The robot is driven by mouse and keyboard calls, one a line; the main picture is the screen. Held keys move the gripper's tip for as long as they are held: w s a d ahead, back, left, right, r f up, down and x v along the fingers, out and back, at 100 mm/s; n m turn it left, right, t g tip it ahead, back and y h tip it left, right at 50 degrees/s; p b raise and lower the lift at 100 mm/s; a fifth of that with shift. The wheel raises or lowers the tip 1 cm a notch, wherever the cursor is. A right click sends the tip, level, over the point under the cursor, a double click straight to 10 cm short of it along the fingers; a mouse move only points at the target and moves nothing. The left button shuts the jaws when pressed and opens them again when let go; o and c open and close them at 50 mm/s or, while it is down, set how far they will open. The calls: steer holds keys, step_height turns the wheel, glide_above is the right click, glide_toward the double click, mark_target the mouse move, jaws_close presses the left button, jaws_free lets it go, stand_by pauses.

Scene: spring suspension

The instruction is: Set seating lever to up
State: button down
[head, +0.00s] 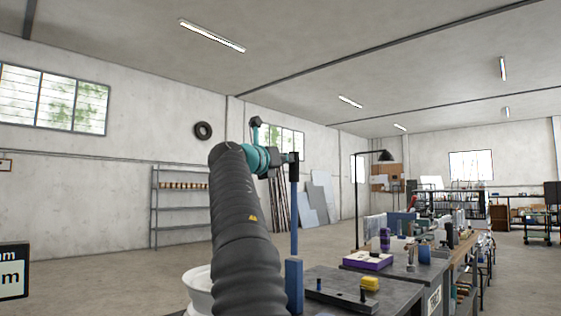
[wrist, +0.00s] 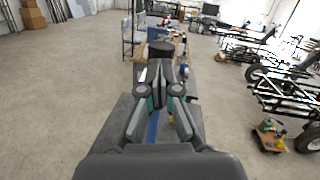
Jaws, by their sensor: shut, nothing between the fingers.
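A tall blue bar with a black grip, which looks like the seating lever (head: 294,215), stands upright above a blue block (head: 294,285) at the near edge of the grey bench. My gripper (head: 286,157) is at the height of the black grip, close to it; I cannot tell whether they touch. In the wrist view my gripper (wrist: 160,75) is shut and empty, with the round black end of the grip (wrist: 161,48) just beyond the fingertips. Part of the blue bar (wrist: 152,126) shows below and between the fingers. The lever's lower pivot is hidden.
A purple box (head: 367,261) and tools stand on the benches behind. A white drum-like object (head: 198,290) is beside my arm. Open floor lies to the left.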

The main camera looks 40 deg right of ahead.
steer(key=shift+s+d+r, duration=0.1)
steer(key=shift+s+r, duration=0.05)
steer(key=shift+r, duration=0.15)
steer(key=shift+f, duration=0.1)
steer(key=v, duration=1.2)
